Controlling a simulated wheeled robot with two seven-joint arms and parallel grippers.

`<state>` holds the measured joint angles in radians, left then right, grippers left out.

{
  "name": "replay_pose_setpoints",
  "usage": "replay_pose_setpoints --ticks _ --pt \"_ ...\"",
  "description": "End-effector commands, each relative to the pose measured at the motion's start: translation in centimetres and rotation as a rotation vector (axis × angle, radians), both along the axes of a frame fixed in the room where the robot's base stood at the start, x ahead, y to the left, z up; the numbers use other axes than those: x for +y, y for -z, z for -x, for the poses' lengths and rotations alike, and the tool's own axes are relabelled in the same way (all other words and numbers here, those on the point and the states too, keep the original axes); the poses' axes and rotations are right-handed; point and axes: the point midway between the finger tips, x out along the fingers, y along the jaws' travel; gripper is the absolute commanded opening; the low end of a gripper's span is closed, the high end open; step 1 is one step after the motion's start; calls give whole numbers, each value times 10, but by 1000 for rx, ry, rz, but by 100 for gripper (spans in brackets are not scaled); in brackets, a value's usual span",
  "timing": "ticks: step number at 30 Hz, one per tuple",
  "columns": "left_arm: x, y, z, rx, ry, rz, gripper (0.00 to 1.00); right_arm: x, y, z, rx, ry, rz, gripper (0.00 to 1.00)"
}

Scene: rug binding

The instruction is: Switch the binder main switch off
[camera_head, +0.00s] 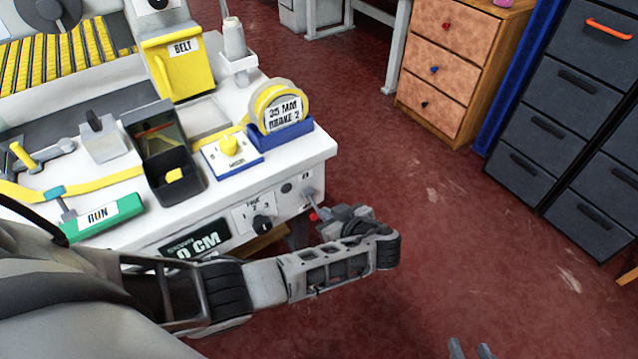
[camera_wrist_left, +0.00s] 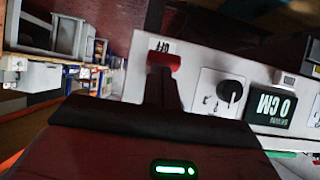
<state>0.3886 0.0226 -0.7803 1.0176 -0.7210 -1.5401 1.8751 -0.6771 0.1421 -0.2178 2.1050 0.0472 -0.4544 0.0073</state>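The binder main switch is a red lever (camera_wrist_left: 164,61) on the white front panel, by an upside-down "OFF" label in the left wrist view. A small red part also shows in the head view (camera_head: 314,217), at the panel's right end. My left gripper (camera_head: 318,212) is right at this switch, and its dark finger (camera_wrist_left: 162,90) overlaps the red part in the wrist view. I cannot tell whether it touches or grips the lever, and the second finger is not clear. My right gripper (camera_head: 470,350) is open and empty at the bottom edge, over the floor.
A black knob (camera_head: 262,223) and a dark "0 CM" display (camera_head: 195,242) sit left of the switch on the same panel. A tape holder (camera_head: 285,135) stands at the table's right corner. The red floor (camera_head: 440,230) to the right is clear up to the drawers.

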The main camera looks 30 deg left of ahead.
Motion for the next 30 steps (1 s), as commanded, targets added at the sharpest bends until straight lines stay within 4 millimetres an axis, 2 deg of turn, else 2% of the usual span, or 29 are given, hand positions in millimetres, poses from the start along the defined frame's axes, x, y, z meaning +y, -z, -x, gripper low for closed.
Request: replay_pose_setpoints --ticks 1,10,21,30 --pt "0 5 3 11 1 5 0 0 1 0 1 0 0 36" --pt "-5 4 6 14 2 8 0 0 0 0 1 0 2 36" --pt "-47 -30 28 2 2 4 0 -2 0 0 1 -4 11 36" --pt "-56 -39 34 0 0 -1 0 -2 0 -1 0 -5 12 36"
